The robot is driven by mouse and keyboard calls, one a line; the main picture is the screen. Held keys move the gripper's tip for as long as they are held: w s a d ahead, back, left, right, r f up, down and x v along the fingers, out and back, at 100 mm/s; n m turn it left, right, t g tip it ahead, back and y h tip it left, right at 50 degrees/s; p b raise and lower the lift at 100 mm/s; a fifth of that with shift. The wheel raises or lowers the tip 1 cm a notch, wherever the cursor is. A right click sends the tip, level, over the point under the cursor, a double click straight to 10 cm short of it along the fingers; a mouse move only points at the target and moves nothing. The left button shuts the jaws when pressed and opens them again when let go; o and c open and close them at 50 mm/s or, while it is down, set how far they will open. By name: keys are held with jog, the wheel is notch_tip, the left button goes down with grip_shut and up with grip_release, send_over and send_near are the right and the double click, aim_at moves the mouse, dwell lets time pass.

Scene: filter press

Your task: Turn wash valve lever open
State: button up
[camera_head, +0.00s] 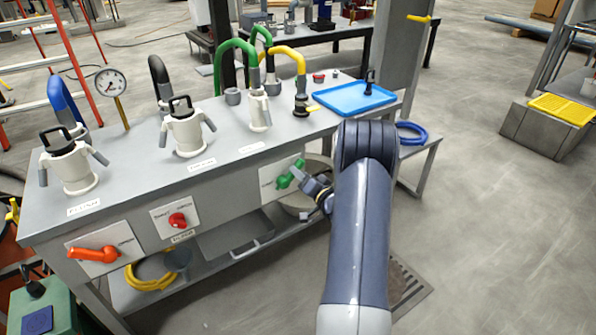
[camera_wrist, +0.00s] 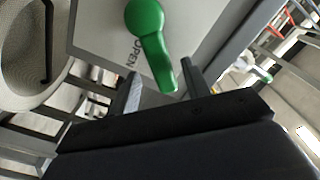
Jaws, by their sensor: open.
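A green lever (camera_head: 291,174) sits on a pale plate at the right end of the bench's front panel. In the wrist view the green lever (camera_wrist: 149,38) has a round hub, and its handle points down and slightly right. The word OPEN is printed on the plate (camera_wrist: 105,45) to the left of the handle. My gripper (camera_head: 311,193) is just right of the lever in the head view. In the wrist view my gripper (camera_wrist: 160,68) is open, with the handle's end between its fingers. I cannot tell whether either finger touches it.
An orange lever (camera_head: 93,254) and a red knob (camera_head: 177,219) are on the same front panel, further left. White canisters with handles, hoses and a blue tray (camera_head: 354,98) are on the bench top. A lower shelf (camera_head: 211,246) runs under the panel.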

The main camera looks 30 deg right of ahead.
jog(key=s+p, duration=0.1)
jog(key=s, duration=0.7)
jog(key=shift+d, duration=0.15)
jog(key=w+b, duration=0.1)
jog(key=w, duration=0.9)
jog(key=shift+w+a+b, duration=0.2)
jog(key=shift+w+b, duration=0.15)
jog(key=shift+b, duration=0.05)
jog(key=shift+r, duration=0.1)
jog(key=shift+s, duration=0.15)
jog(key=s+p, duration=0.2)
jog(key=s, duration=0.8)
jog(key=w+b, duration=0.2)
jog(key=w, duration=0.8)
jog(key=shift+w+a, duration=0.1)
jog(key=shift+w, duration=0.05)
jog(key=shift+a+r+n+b, duration=0.15)
jog(key=shift+a+n+b, duration=0.1)
jog(key=shift+n, duration=0.35)
jog(key=shift+a+r+n+b, duration=0.1)
jog(key=shift+r+n+b, duration=0.1)
jog(key=shift+n, duration=0.4)
